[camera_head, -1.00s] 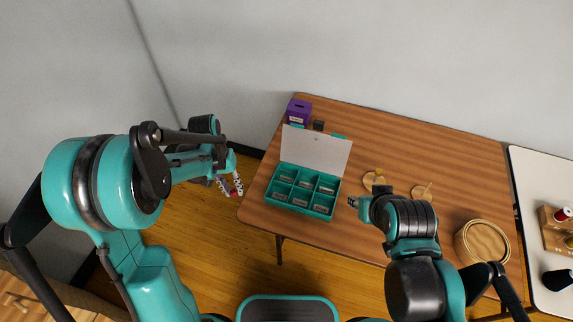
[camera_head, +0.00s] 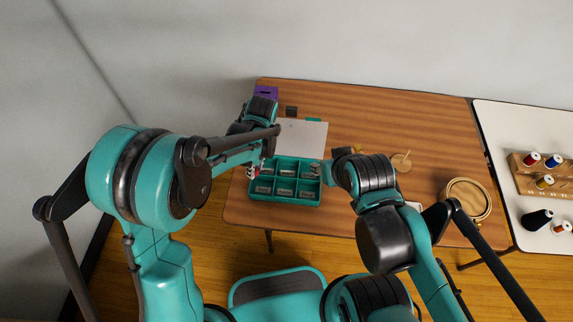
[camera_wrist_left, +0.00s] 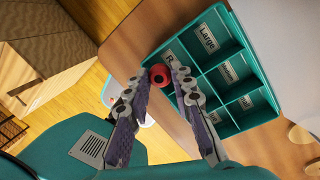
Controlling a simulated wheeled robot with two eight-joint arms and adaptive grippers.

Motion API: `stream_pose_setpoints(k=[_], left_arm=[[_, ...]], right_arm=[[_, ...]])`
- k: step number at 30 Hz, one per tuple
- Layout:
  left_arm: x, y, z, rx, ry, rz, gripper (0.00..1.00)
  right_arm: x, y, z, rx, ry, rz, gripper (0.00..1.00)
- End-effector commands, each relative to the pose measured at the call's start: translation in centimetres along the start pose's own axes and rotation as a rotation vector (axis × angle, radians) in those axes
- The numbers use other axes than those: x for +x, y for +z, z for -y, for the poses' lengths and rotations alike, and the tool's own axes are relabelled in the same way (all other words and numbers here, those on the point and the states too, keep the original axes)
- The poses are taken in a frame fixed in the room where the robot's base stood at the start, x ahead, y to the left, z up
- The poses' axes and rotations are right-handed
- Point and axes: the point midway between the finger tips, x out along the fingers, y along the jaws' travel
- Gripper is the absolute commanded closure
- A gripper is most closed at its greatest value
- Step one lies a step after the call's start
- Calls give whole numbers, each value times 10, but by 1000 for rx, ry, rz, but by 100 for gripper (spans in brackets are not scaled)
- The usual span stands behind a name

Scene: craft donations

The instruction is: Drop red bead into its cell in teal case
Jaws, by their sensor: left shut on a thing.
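The teal case (camera_head: 285,203) stands open on the wooden table, its pale lid raised behind it and its cells labelled. It also shows in the left wrist view (camera_wrist_left: 262,118), with labels such as "Large", "Medium" and "Small". My left gripper (camera_head: 255,172) is at the case's left side. In the left wrist view its fingers (camera_wrist_left: 157,76) are shut on the round red bead (camera_wrist_left: 160,75). The bead appears beside the case's corner, near a cell whose label starts with "R"; its height is unclear. My right gripper (camera_head: 327,172) is near the case's right edge, its fingers too small to read.
A purple box (camera_head: 266,92) and a small dark block (camera_head: 292,111) stand behind the case. A wooden stand (camera_head: 401,161) and a round wooden container (camera_head: 467,200) are to the right. A white table (camera_head: 515,135) holds thread spools. My right arm covers part of the table.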

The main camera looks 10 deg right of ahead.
Motion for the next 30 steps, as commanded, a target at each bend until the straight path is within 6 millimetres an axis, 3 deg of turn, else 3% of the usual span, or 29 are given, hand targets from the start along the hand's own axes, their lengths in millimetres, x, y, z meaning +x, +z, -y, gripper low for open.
stream_pose_setpoints(k=[8,19,29,30], left_arm=[[14,-4,4,53,-5,8,87],[55,-8,10,50,-5,7,87],[58,-8,10,49,-5,7,87],[58,-8,10,49,-5,7,72]], right_arm=[[9,6,0,0,0,0,60],[32,23,0,0,0,0,60],[33,24,0,0,0,0,60],[33,24,0,0,0,0,60]])
